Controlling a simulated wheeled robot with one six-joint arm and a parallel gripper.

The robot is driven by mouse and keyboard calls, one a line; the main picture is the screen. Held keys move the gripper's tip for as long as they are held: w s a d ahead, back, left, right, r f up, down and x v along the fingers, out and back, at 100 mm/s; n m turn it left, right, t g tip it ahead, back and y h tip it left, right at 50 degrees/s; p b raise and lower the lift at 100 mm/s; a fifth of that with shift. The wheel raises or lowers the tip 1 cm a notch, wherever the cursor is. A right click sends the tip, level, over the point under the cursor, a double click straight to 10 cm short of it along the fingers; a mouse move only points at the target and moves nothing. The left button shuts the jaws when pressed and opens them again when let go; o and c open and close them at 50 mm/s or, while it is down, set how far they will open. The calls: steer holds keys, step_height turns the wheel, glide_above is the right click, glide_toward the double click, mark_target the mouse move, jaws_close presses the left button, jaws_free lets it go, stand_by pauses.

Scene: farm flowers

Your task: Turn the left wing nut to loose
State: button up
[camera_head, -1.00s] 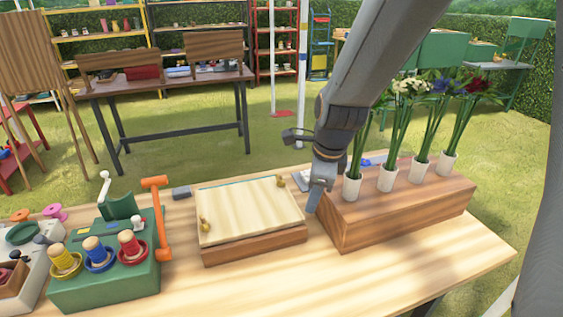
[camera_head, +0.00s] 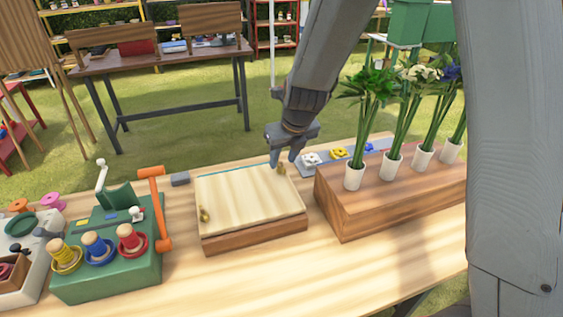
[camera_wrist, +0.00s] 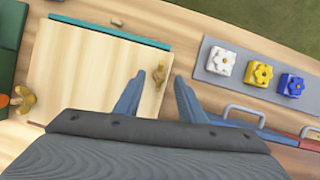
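A flat wooden press with a pale top board (camera_head: 245,205) lies on the table. One brass wing nut (camera_head: 204,214) stands at its front left corner, and it also shows at the left of the wrist view (camera_wrist: 26,98). Another brass wing nut (camera_head: 282,170) stands at its back right corner. My gripper (camera_head: 284,160) is at this right wing nut. In the wrist view my gripper (camera_wrist: 159,82) is open, its blue-grey fingers apart with the right wing nut (camera_wrist: 159,74) between them. Contact cannot be told. The left wing nut is well away from the fingers.
A green stand (camera_head: 110,265) with coloured spools and an orange handle (camera_head: 156,205) is left of the press. A wooden block (camera_head: 400,200) with flower vases stands to the right. A grey strip (camera_wrist: 255,70) with flower-shaped pieces lies behind. The table front is clear.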

mark_target(281, 168)
steer(key=shift+x, duration=1.15)
jaws_close()
steer(key=shift+n+b, duration=0.3)
steer(key=shift+b, duration=0.3)
